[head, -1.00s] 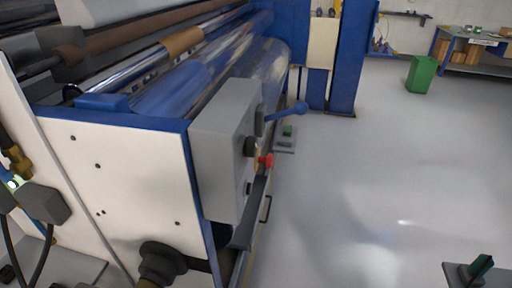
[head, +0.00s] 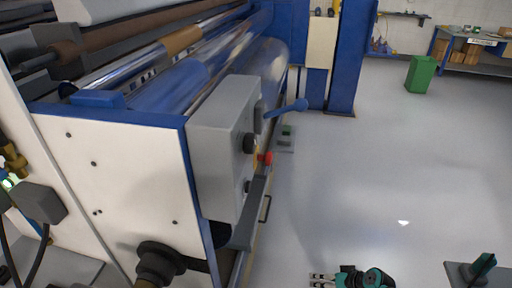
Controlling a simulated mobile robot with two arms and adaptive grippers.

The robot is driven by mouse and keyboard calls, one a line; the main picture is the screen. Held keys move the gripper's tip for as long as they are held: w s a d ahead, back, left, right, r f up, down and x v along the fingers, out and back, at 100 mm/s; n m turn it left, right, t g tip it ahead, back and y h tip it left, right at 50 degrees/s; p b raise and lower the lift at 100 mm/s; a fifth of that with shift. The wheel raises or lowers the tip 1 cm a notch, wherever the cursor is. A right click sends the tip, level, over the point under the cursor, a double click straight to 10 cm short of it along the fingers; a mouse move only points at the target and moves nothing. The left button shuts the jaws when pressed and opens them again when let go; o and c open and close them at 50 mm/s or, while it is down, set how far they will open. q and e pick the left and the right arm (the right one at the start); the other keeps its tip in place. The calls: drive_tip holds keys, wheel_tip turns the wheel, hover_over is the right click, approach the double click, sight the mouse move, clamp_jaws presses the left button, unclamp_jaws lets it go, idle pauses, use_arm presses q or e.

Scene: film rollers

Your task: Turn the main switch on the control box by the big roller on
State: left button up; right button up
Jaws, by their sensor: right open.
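The grey control box (head: 217,150) is mounted on the end of the big roller's machine, left of the picture's middle. A small red switch (head: 265,158) sticks out on its right-hand face, with a bit of yellow beside it. The face is seen nearly edge-on, so I cannot tell the switch's position. A black knob (head: 249,143) is above it on the same face. The big roller (head: 262,68) lies behind the box. My right gripper (head: 322,280) is at the bottom edge, open and empty, its fingers pointing left, well apart from the box. My left gripper is out of view.
A blue lever (head: 288,109) juts right from beside the box. A black handle (head: 265,208) is below it. A small grey-green pedal unit (head: 286,139) is on the floor. A green bin (head: 420,74) stands far right. The floor right of the machine is open.

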sight(256, 145)
drive_tip(key=w+a+r+n+t+y, duration=0.1)
drive_tip(key=w+r+n+y, duration=0.15)
drive_tip(key=r, duration=0.75)
drive_tip(key=w+a+r+n+y, duration=0.15)
drive_tip(key=w+r, duration=0.25)
drive_tip(key=r, duration=0.5)
drive_tip(key=w+a+r+n+t+y, duration=0.1)
drive_tip(key=w+r+y, duration=0.25)
drive_tip(key=r, duration=0.65)
drive_tip(key=s+a+r+n+g+y, duration=0.1)
drive_tip(key=s+r+n+y, duration=0.15)
drive_tip(key=r, duration=0.45)
drive_tip(key=s+a+r+n+g+y+b, duration=0.1)
drive_tip(key=r+n, duration=0.2)
drive_tip(key=r, duration=0.3)
drive_tip(key=s+a+r+n+g+y, duration=0.1)
drive_tip(key=s+r+n, duration=0.15)
drive_tip(key=r, duration=0.45)
drive_tip(key=p+x, duration=0.7)
drive_tip(key=x, duration=0.9)
drive_tip(key=shift+w+r, duration=0.1)
drive_tip(key=shift+w, duration=0.05)
drive_tip(key=shift+w+a+p, duration=0.15)
drive_tip(key=shift+a+p, duration=0.2)
